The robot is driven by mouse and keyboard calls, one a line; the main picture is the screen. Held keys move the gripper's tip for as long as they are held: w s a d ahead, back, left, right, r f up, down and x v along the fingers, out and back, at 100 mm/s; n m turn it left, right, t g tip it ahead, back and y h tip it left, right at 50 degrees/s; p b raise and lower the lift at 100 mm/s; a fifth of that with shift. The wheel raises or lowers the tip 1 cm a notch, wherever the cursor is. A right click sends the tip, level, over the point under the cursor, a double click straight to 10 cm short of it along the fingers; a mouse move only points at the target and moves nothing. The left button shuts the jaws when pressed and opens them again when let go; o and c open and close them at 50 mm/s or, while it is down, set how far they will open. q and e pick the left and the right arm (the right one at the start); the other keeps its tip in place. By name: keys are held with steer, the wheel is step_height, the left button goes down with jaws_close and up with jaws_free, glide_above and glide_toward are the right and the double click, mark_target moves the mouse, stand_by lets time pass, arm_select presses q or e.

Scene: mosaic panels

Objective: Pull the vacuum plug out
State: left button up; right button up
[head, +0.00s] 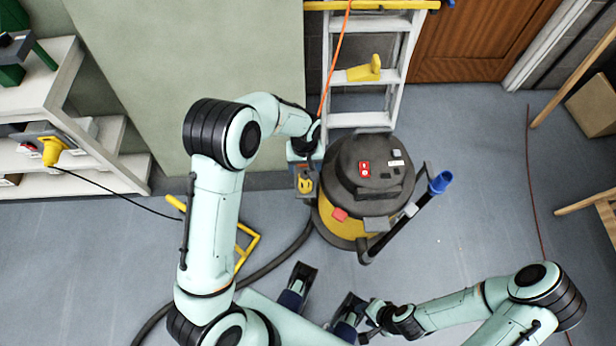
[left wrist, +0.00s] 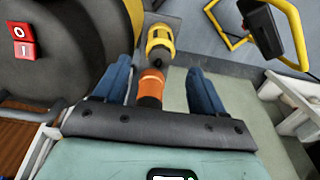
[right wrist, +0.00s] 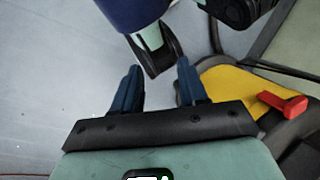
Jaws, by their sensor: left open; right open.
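The grey-and-yellow vacuum (head: 352,218) stands on the floor near the ladder. A yellow plug (head: 305,185) shows just beyond my left gripper (head: 306,178). In the left wrist view, the yellow plug (left wrist: 159,42) lies end to end with an orange connector (left wrist: 150,88); I cannot tell whether they are joined. My left gripper (left wrist: 158,85) is open, with one blue finger on each side of the orange connector. My right gripper (right wrist: 157,75) is open and empty, low in front of the vacuum. The vacuum's yellow body (right wrist: 228,85) shows at its right.
Another yellow plug (head: 56,150) with a black cord sits at the left shelf (head: 100,172). An orange cord (head: 335,55) hangs past the ladder (head: 396,75). A vacuum hose (head: 275,262) and a yellow frame (head: 246,250) lie on the floor. Free floor extends right of the vacuum.

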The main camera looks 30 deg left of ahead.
mark_target(305, 174)
arm_select(q)
steer(key=shift+s, duration=0.1)
steer(key=shift+f+b, duration=0.65)
steer(key=shift+f, duration=0.2)
step_height(305, 174, down, 4)
steer(key=b, duration=0.3)
steer(key=shift+f, duration=0.2)
step_height(305, 174, down, 2)
steer(key=shift+f+b, duration=0.25)
steer(key=shift+b, duration=0.5)
steer(key=shift+f, duration=0.25)
arm_select(e)
steer(key=w+d+f+t, duration=0.1)
steer(key=w+f, duration=0.4)
steer(key=f, duration=0.1)
steer(key=shift+d+t+h, duration=0.35)
steer(key=shift+t+h, duration=0.05)
steer(key=shift+r, duration=0.15)
